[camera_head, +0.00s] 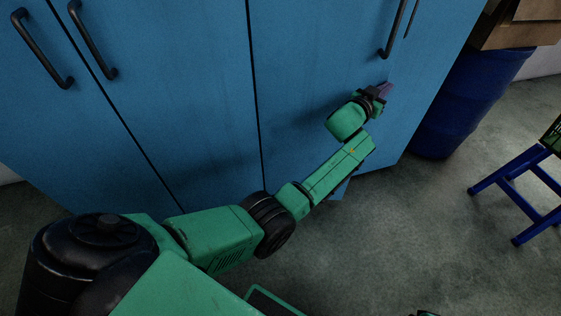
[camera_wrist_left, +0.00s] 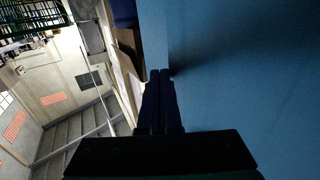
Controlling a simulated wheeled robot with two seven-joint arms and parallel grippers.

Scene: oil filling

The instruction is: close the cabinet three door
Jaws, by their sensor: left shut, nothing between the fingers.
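The blue cabinet (camera_head: 200,60) fills the upper part of the head view, with several door panels and dark bar handles. Its right door panel (camera_head: 310,80) looks flush or nearly so with the one beside it; I cannot tell whether it is fully shut. My left gripper (camera_head: 387,90) is shut and empty, in front of that right panel below its handle (camera_head: 392,30). In the left wrist view the shut fingers (camera_wrist_left: 160,75) point along the blue panel (camera_wrist_left: 250,80), close to its edge; contact cannot be told.
A blue barrel (camera_head: 465,100) stands right of the cabinet, with cardboard boxes (camera_head: 515,25) above it. A blue-legged stool or stand (camera_head: 520,190) is at the far right. The grey floor (camera_head: 400,220) between is clear.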

